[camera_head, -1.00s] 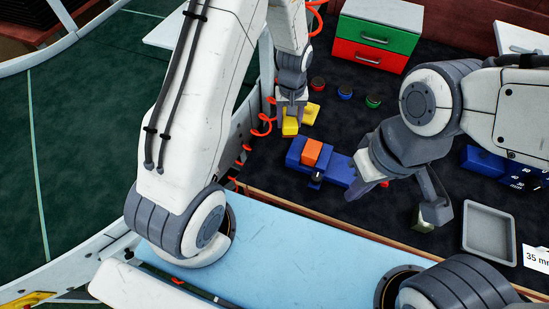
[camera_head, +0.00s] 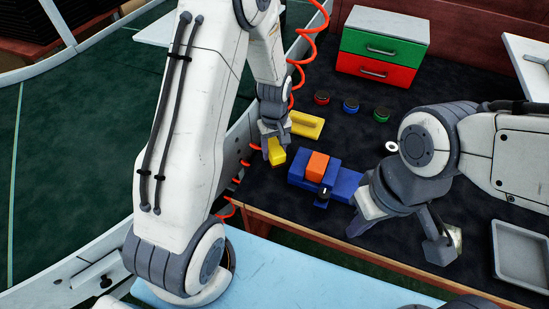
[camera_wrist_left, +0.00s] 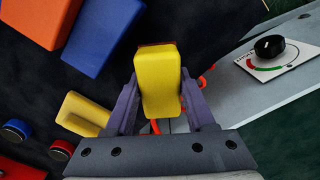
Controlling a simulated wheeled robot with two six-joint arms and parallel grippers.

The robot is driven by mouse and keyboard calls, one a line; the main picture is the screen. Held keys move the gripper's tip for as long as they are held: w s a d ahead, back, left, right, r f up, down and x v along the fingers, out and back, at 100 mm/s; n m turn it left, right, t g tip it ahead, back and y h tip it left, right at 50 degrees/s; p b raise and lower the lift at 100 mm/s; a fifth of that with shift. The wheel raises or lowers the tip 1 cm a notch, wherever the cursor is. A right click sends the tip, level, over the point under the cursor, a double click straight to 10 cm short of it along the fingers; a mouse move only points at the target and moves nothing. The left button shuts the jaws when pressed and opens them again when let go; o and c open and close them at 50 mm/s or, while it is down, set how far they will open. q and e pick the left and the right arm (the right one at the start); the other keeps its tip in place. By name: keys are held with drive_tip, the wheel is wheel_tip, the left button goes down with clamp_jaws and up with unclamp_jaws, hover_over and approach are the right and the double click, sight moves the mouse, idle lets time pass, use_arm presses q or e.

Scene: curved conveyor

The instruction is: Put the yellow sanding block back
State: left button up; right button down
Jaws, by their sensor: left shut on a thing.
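My left gripper (camera_head: 273,138) is shut on the yellow sanding block (camera_head: 276,152), which hangs between its fingers. In the left wrist view the block (camera_wrist_left: 158,78) sits between both jaws, with a thin brown layer at its far end. A flat yellow piece (camera_head: 306,124) with a raised bar lies on the dark table just beyond the held block; it also shows in the left wrist view (camera_wrist_left: 84,114). The held block is apart from it. My right gripper (camera_head: 402,234) is spread open at the right, with no object seen between its fingers.
A blue fixture (camera_head: 346,184) with an orange block (camera_head: 317,166) lies close to the right of the held block. Red, blue and green round pieces (camera_head: 351,106) and a drawer box (camera_head: 382,45) stand behind. A grey tray (camera_head: 522,252) is at right. An orange coiled hose hangs beside my left arm.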

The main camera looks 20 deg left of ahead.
use_arm(q)
wheel_tip(320, 180, down, 4)
drive_tip(key=shift+r, duration=0.15)
drive_tip(key=shift+f, duration=0.2)
drive_tip(key=o, duration=1.3)
drive_tip(key=shift+r, duration=0.15)
